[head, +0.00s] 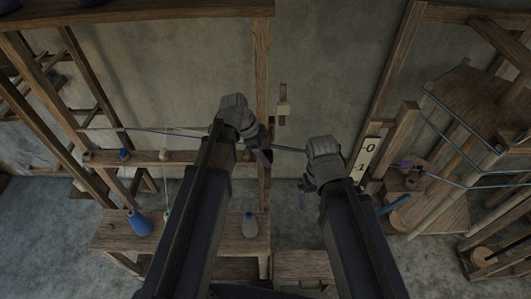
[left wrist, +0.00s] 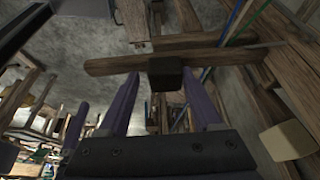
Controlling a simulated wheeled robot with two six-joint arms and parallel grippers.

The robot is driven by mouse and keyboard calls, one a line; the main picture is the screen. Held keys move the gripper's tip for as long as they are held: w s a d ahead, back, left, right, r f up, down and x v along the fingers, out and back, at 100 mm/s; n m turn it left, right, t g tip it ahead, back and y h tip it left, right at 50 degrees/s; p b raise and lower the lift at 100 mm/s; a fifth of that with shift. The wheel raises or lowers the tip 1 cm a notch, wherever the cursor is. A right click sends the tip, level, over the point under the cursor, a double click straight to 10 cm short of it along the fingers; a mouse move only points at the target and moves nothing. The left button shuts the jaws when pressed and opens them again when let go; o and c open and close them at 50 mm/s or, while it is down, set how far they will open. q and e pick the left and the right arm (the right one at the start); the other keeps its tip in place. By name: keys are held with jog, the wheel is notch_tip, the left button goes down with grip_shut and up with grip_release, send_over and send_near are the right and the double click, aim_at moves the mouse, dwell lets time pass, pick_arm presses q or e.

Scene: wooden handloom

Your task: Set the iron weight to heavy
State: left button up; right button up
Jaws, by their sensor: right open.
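A dark block (left wrist: 165,73), which looks like the iron weight, sits on a wooden bar (left wrist: 112,66) in the left wrist view. My left gripper (left wrist: 160,88) is open, its two purple fingers pointing toward the block with a visible gap on either side. I cannot tell whether the block lies between the fingertips or just beyond them. In the head view my left gripper (head: 264,153) is near the wooden post at the centre, and the weight cannot be made out there. My right gripper (head: 303,192) is open and apart, to the right and lower.
A pale board marked 0 and 1 (head: 365,159) stands right of my right arm. A pale block (head: 284,108) is on a short wooden piece near the post (head: 262,70).

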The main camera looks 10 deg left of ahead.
pick_arm(q)
jog(key=shift+r, duration=0.15)
jog(key=shift+a+r+p, duration=0.2)
jog(key=shift+r+p, duration=0.3)
jog(key=shift+p, duration=0.1)
jog(key=p+v, duration=0.6)
jog(key=shift+r, duration=0.25)
jog(key=shift+s+a+f, duration=0.1)
jog(key=shift+s+a, duration=0.05)
